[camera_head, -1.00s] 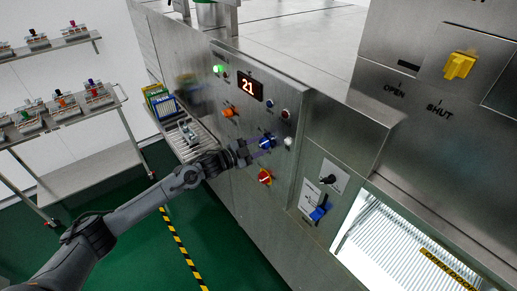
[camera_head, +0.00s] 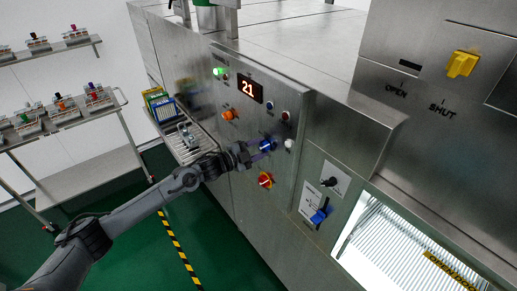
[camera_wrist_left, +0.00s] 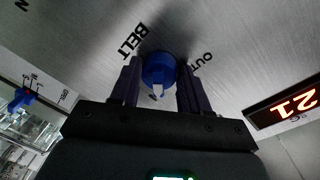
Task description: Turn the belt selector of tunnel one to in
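The belt selector is a blue round knob (camera_head: 268,144) with a white mark, on the steel front panel below the red "21" display. In the left wrist view the knob (camera_wrist_left: 158,70) lies between the two fingers of my left gripper (camera_wrist_left: 160,85), with "BELT" printed at its upper left and "OUT" at its right. In the head view my left gripper (camera_head: 262,153) is at the panel, just in front of the knob. The fingers look spread on either side of the knob; whether they touch it is unclear. My right gripper is not in view.
Near the knob are a red-and-white rotary switch (camera_head: 265,180), an orange knob (camera_head: 228,115) and a white button (camera_head: 289,143). A blue lever (camera_head: 319,215) and a black knob (camera_head: 329,181) lie to the right. A rack ledge (camera_head: 186,145) juts out at left.

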